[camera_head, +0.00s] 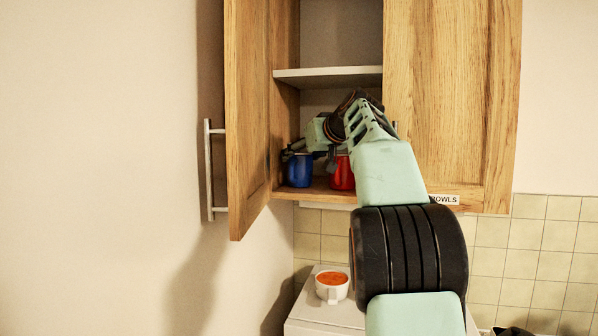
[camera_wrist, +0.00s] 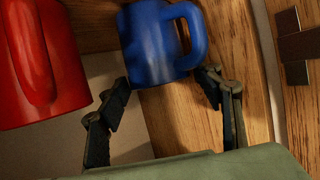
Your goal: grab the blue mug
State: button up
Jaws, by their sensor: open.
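The blue mug (camera_head: 299,171) stands on the bottom shelf of the open cabinet, at the left near the open door. In the wrist view the blue mug (camera_wrist: 155,45) lies just beyond my fingertips, with its handle toward the right. My gripper (camera_wrist: 165,85) is open and empty, its two fingers spread on either side of the mug's near end. In the head view my gripper (camera_head: 292,152) is inside the cabinet by the mug's top, partly hidden by my arm. I cannot tell whether a finger touches the mug.
A red mug (camera_head: 342,173) stands right of the blue one; the red mug (camera_wrist: 38,60) is close to my left finger in the wrist view. The open wooden door (camera_head: 245,120) and the middle shelf (camera_head: 325,76) bound the space. A white cup (camera_head: 331,294) sits below.

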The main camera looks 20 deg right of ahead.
jog(key=shift+c, duration=0.3)
jog(key=c, duration=1)
jog(key=shift+c, duration=0.5)
jog(key=shift+r, duration=0.2)
